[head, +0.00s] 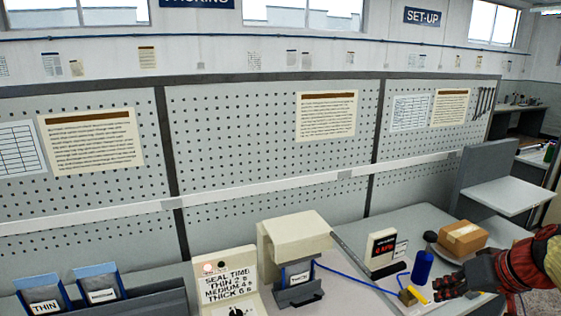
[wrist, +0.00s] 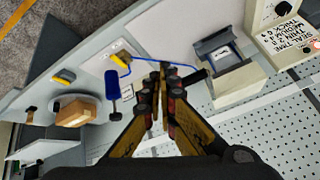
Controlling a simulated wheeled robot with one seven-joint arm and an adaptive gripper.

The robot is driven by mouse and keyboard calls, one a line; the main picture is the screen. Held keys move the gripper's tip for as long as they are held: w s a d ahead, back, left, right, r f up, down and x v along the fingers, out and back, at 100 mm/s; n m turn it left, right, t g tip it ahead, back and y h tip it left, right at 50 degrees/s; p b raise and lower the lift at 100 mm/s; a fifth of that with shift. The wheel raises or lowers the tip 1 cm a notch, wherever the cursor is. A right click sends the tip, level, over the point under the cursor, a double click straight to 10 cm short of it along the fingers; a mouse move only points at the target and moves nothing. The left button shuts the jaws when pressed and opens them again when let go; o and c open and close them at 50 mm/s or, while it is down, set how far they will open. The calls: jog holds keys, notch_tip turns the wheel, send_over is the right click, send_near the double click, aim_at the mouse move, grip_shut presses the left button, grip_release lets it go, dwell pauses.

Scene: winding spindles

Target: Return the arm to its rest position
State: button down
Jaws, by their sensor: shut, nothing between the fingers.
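My gripper (head: 447,289) is at the lower right in the head view, over the right part of the bench. In the wrist view my gripper (wrist: 162,88) points away from the camera. Its fingers are together with nothing between them. The blue-handled tool (head: 423,266) is just left of and behind it in the head view, and it also shows in the wrist view (wrist: 112,83). The arm's rest position is not marked in either view.
A cream sealing machine (head: 294,236) with a blue cord stands on the bench, beside a seal-time panel (head: 229,284). Labelled bins (head: 98,281) are at the left. A brown box (head: 462,238) lies behind my gripper. A pegboard wall (head: 260,140) closes the back.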

jog(key=s+a+f+h, duration=0.1)
jog(key=s+a+f, duration=0.2)
jog(key=s+a, duration=0.5)
jog(key=s+a+f+n+g+h, duration=0.1)
jog(key=s+a+f, duration=0.1)
jog(key=s+a, duration=0.6)
jog(key=shift+s+a+f+n, duration=0.3)
jog(key=shift+a+f, duration=0.1)
jog(key=shift+a, duration=0.35)
dwell(4.1)
